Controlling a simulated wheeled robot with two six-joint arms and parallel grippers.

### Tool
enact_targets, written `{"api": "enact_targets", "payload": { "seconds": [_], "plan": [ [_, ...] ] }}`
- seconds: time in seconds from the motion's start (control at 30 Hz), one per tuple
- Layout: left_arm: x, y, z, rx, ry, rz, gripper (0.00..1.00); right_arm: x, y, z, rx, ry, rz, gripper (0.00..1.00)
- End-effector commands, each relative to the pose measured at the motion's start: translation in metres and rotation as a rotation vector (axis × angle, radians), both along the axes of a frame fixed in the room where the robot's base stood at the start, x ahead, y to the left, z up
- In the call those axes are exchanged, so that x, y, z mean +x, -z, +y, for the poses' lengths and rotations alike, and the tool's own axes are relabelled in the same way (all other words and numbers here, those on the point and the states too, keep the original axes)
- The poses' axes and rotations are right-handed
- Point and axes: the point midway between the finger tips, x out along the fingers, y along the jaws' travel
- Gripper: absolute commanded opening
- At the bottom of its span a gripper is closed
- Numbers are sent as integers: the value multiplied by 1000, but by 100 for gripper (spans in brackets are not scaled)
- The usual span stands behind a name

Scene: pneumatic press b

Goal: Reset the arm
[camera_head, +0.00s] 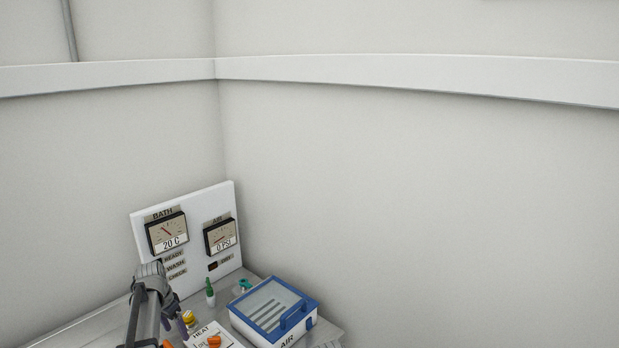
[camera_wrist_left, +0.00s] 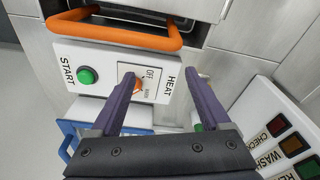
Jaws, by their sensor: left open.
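My left arm comes in at the lower left of the head view. Its gripper (camera_head: 174,325) is partly cut off and hidden by the arm. In the left wrist view the gripper (camera_wrist_left: 166,82) has its two purple fingers wide apart with nothing held. The fingers are in front of the white HEAT panel (camera_wrist_left: 105,62), with the orange switch knob (camera_wrist_left: 138,86) between them in the picture. I cannot tell the distance to the panel. The green START button (camera_wrist_left: 86,76) is left of the fingers. My right gripper is not in view.
A blue-lidded box (camera_head: 272,310) labelled AIR stands at the bench's right. A white gauge panel (camera_head: 193,215) reads 20 C and 0 PSI. A green-topped bottle (camera_head: 210,293) stands before it. An orange handle (camera_wrist_left: 110,36) lies above the HEAT panel in the wrist view.

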Motion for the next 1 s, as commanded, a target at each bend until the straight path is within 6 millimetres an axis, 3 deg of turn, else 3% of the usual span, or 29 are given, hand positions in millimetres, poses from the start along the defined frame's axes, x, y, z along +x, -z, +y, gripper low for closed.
{"api": "enact_targets", "payload": {
  "seconds": [0.27, 0.47, 0.57, 0.7, 0.8, 1.0],
  "plan": [
    [-20, 8, -59, 5, -3, 26, 80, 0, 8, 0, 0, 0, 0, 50],
    [-52, 18, -128, 19, -14, 60, 80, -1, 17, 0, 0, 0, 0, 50],
    [-82, 25, -176, 34, -21, 82, 80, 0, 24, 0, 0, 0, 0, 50],
    [-146, 38, -251, 72, -39, 116, 80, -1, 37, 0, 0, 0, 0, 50],
    [-190, 45, -289, 101, -56, 131, 80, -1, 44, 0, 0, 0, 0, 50],
    [-250, 52, -327, 148, -86, 140, 80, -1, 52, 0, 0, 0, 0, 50]
  ]
}}
